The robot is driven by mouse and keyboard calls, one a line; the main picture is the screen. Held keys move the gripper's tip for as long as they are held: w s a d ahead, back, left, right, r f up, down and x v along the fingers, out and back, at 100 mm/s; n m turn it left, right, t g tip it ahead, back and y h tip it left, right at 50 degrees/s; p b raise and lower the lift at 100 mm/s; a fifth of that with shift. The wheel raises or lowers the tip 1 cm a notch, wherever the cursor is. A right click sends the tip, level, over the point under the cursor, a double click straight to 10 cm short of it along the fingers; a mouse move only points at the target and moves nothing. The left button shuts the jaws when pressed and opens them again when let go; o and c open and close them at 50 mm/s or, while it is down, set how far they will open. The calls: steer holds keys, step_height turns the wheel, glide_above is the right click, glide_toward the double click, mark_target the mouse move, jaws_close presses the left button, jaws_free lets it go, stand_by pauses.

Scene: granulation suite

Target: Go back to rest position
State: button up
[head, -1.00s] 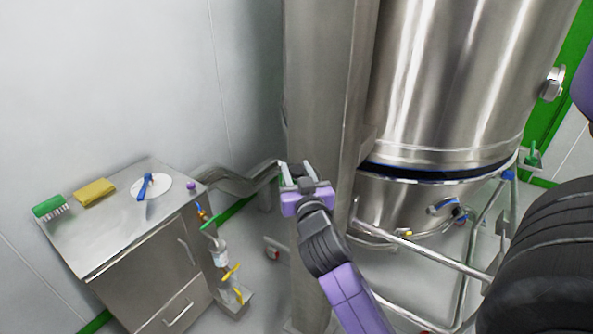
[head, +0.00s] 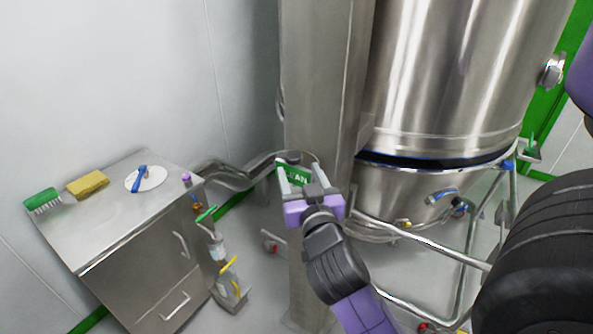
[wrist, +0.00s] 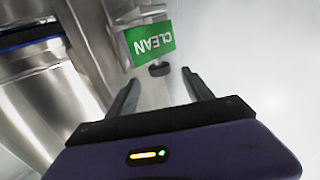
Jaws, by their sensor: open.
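My gripper (head: 296,174) is in front of the steel column in the head view, its two fingers apart with nothing seen between them. It also shows in the wrist view (wrist: 160,88), fingers spread. A green sign reading "CLEAN" (wrist: 151,43) shows beyond the fingertips in the wrist view, and part of it (head: 297,177) shows behind the fingers in the head view. A small dark round thing (wrist: 159,69) is just below the sign in the wrist view. I cannot tell how far the fingers are from the sign.
A steel cabinet (head: 100,225) at left carries a green brush (head: 42,200), a yellow sponge (head: 88,184) and a white disc (head: 155,180) with a blue-handled tool (head: 139,180). A large steel vessel (head: 450,80) on a tube frame (head: 430,243) stands right of the column (head: 318,80).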

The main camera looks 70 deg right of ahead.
steer(key=shift+s+a, duration=0.25)
steer(key=shift+a, duration=0.1)
stand_by(0.4)
steer(key=shift+w+a+r, duration=0.1)
steer(key=shift+w+r, duration=0.05)
steer(key=shift+r, duration=0.05)
steer(key=w+a+f+n+t+y, duration=0.15)
steer(key=a+n+t+y, duration=0.25)
steer(key=a, duration=0.5)
steer(key=a+f+n+t+y, duration=0.3)
steer(key=a+n+y, duration=0.15)
steer(key=a, duration=0.45)
steer(key=s+a+f+n+g+y, duration=0.1)
steer(key=s+a+f+y, duration=0.2)
steer(key=s+a, duration=0.3)
steer(key=s+a+f+n+g+y, duration=0.1)
steer(key=s+a+f+n+y, duration=0.1)
steer(key=s+a, duration=0.5)
step_height(320, 180, down, 2)
steer(key=shift+s+a+f+y, duration=0.25)
steer(key=shift+s+y, duration=0.5)
steer(key=shift+s, duration=0.25)
